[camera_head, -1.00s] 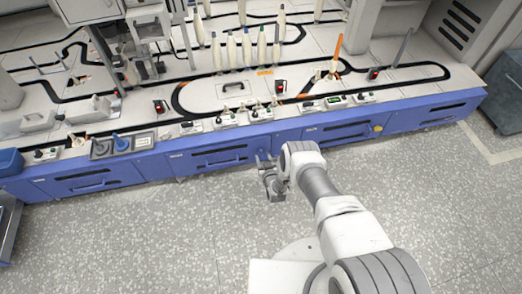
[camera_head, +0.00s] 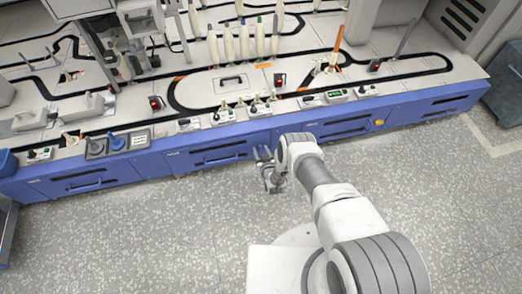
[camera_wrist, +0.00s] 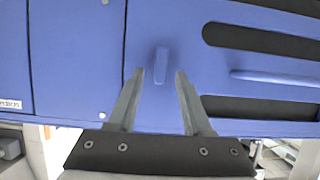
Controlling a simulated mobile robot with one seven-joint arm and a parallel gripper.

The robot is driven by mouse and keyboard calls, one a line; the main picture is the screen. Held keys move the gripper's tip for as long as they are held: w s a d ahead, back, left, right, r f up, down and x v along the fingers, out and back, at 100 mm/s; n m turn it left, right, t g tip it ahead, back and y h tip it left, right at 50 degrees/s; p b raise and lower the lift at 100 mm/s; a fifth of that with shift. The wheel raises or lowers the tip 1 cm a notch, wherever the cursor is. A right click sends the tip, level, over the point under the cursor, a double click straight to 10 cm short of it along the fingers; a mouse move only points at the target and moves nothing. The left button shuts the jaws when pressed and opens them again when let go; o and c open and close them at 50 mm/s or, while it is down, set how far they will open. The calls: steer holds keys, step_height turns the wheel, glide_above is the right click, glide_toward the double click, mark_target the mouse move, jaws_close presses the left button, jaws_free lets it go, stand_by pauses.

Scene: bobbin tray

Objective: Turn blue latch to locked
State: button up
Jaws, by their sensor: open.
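The blue latch (camera_wrist: 161,65) is a small raised tab on the blue front panel. In the wrist view it stands upright, just ahead of and between my fingertips. My gripper (camera_wrist: 159,76) is open, with one finger on each side of the latch's line. I cannot tell whether the fingertips reach around it. In the head view my gripper (camera_head: 263,156) is in front of the blue cabinet front, and I cannot make out the latch there.
Right of the latch, the panel has dark slots and a long blue handle (camera_wrist: 270,77). A panel seam runs to its left. The cabinet top (camera_head: 215,90) carries bobbins, a black track and small control boxes. Speckled floor (camera_head: 130,235) lies clear in front.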

jaws_close()
steer(key=m+y, duration=0.2)
steer(key=m, duration=0.1)
steer(key=shift+w+d, duration=0.1)
steer(key=shift+d, duration=0.3)
stand_by(0.4)
jaws_free()
